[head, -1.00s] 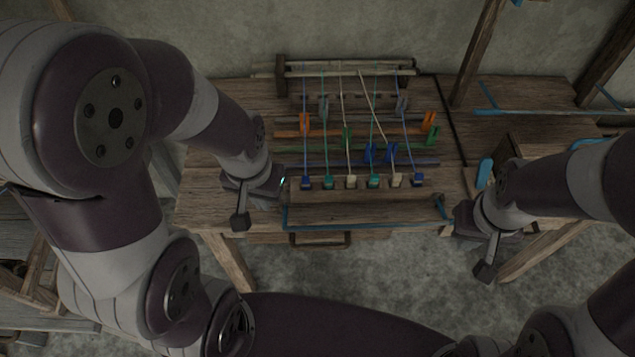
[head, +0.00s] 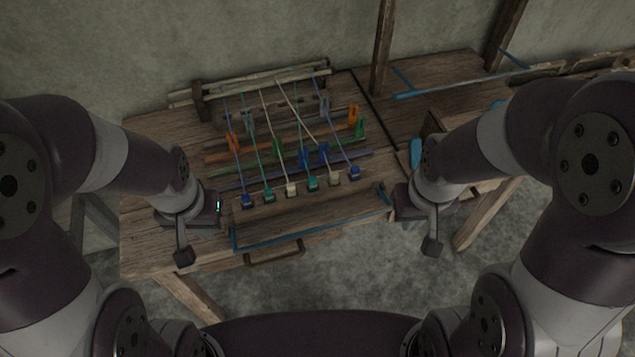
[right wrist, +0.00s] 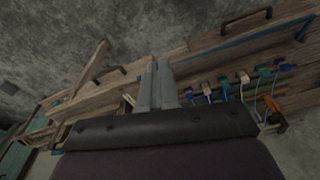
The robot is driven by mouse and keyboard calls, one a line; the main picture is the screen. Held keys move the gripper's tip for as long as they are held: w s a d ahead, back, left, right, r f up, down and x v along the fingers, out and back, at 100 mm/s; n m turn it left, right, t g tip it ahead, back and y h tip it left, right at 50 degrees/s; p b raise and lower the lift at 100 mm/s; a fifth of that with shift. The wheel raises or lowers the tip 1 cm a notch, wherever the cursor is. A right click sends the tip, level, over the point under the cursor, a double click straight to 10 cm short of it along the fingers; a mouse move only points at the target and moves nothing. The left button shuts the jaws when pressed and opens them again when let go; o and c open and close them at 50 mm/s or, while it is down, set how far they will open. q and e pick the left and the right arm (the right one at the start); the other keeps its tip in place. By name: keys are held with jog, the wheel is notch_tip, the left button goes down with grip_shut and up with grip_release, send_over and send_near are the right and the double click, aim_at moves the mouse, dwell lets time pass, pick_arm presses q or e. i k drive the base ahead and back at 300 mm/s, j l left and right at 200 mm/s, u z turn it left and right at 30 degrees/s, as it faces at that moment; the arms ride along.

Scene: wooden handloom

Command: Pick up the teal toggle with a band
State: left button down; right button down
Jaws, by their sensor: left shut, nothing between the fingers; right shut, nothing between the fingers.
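Two teal toggles stand in the row at the loom's front, one second from the left (head: 269,195) and one near the middle (head: 313,184). Both hang on cords; I cannot tell which has a band. In the right wrist view, the teal toggles (right wrist: 264,72) are to the right of my fingers. My left gripper (head: 211,207) is left of the row, apart from it; its fingertips are hard to make out. My right gripper (head: 402,203) is right of the row. Its fingers (right wrist: 160,83) are shut and empty in the right wrist view.
The row also has blue (head: 247,201) and cream (head: 292,190) toggles. Orange (head: 353,114), green and blue clips stand on the bars behind. A drawer handle (head: 274,253) is at the table's front. A blue item (head: 415,152) lies right of the loom.

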aim_at(312, 181)
jog(key=j, duration=0.6)
jog(key=i+j+z, duration=0.15)
jog(key=j, duration=0.5)
